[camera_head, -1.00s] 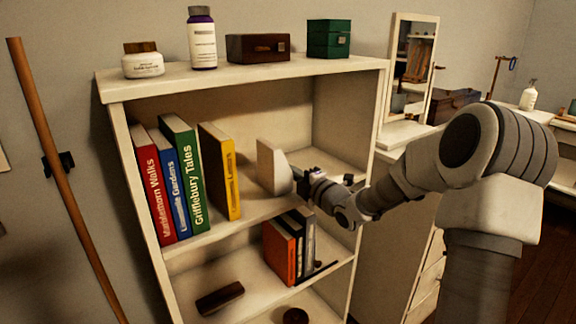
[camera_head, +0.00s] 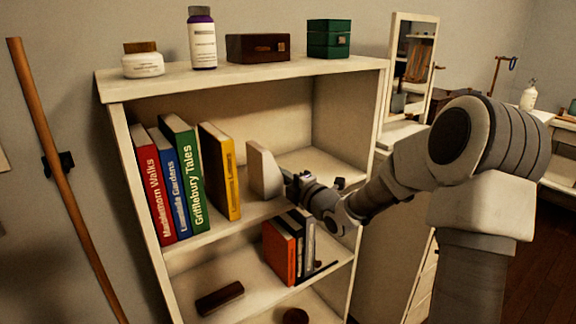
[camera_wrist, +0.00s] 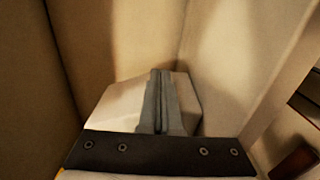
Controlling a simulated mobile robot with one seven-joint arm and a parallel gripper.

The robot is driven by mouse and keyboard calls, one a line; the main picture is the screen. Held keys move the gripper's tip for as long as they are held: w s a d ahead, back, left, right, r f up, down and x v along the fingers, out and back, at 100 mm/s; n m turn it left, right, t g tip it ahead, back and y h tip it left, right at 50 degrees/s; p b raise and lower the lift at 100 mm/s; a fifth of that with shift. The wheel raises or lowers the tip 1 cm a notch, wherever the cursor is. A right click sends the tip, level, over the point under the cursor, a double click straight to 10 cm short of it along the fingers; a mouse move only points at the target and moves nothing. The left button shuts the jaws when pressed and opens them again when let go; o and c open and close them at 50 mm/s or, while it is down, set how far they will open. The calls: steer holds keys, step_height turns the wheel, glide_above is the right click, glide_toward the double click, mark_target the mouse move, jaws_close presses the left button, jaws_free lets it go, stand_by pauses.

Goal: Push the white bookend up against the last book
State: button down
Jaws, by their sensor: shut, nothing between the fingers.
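The white bookend (camera_head: 262,170) stands upright on the upper shelf, right of the yellow book (camera_head: 221,172). A narrow gap shows between the bookend and that book, which is the last in the row and leans slightly. My gripper (camera_head: 289,179) is shut and empty, at the right side of the bookend and seemingly touching it. In the wrist view my closed fingers (camera_wrist: 160,100) lie in front of a pale block, the bookend (camera_wrist: 115,106). The exact contact point is hidden.
Red (camera_head: 151,188), blue (camera_head: 172,184) and green (camera_head: 184,172) books stand left of the yellow one. The shelf right of the bookend is free except for my arm. The shelf below holds an orange book (camera_head: 279,251) and others. Bottles and boxes stand on top.

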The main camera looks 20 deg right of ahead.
mark_target(272, 183)
steer(key=shift+s+a, duration=0.25)
steer(key=shift+a, duration=0.45)
steer(key=shift+a, duration=0.2)
steer(key=shift+s+a, duration=0.3)
steer(key=shift+a, duration=0.5)
steer(key=shift+s+a, duration=0.35)
steer(key=shift+a, duration=0.45)
steer(key=shift+s+a, duration=0.3)
steer(key=shift+a, duration=0.5)
steer(key=shift+a, duration=0.1)
steer(key=shift+s+a, duration=0.1)
steer(key=shift+a, duration=0.1)
steer(key=shift+d, duration=0.15)
steer(key=shift+w+d, duration=0.3)
steer(key=shift+d, duration=0.4)
steer(key=shift+w+d, duration=0.25)
steer(key=shift+d, duration=0.4)
